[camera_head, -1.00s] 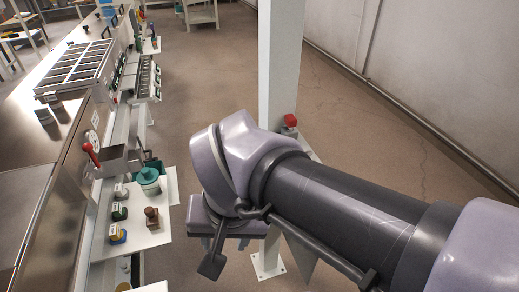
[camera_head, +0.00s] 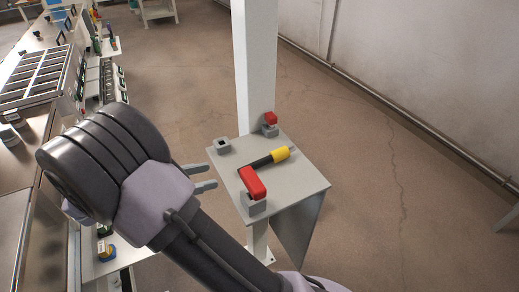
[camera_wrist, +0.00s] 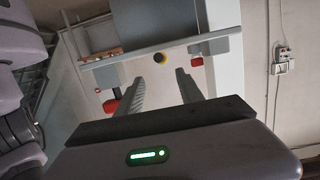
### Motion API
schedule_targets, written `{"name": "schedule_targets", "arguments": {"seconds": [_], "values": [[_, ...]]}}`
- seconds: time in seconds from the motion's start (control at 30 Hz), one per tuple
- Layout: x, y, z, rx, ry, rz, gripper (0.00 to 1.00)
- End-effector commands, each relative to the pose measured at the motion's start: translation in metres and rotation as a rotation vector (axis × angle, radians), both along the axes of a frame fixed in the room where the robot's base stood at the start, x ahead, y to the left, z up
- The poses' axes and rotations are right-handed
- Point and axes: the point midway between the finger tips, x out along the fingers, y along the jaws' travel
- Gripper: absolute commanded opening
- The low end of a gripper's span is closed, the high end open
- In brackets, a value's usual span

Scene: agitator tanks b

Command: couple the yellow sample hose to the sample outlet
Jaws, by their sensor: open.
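The black length runs left toward a red block. In the wrist view a yellow ring with a dark centre (camera_wrist: 160,57) shows beyond the fingers, probably the hose's end. My gripper (camera_head: 214,175) is open and empty at the shelf's left edge, its two fingers pointing toward the hose; the fingers also show in the wrist view (camera_wrist: 160,77). I cannot tell which part is the sample outlet.
The shelf (camera_head: 302,190) also bears a red block on a grey base (camera_head: 253,184), another red-topped block (camera_head: 270,119) and a grey square socket (camera_head: 222,145). A white post (camera_head: 255,70) stands behind. A steel bench (camera_head: 40,90) runs along the left.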

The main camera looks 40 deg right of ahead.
Motion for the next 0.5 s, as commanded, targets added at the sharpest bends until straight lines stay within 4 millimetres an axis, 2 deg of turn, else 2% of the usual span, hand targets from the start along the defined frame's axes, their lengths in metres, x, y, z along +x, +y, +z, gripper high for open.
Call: {"name": "schedule_targets", "arguments": {"seconds": [0.2, 0.3, 0.5], "values": [[-0.017, -0.063, -0.017, 0.003, 0.004, -0.007, 0.44], [-0.022, -0.087, -0.021, 0.004, 0.004, -0.005, 0.44], [-0.028, -0.112, -0.023, 0.005, 0.003, -0.005, 0.44]]}}
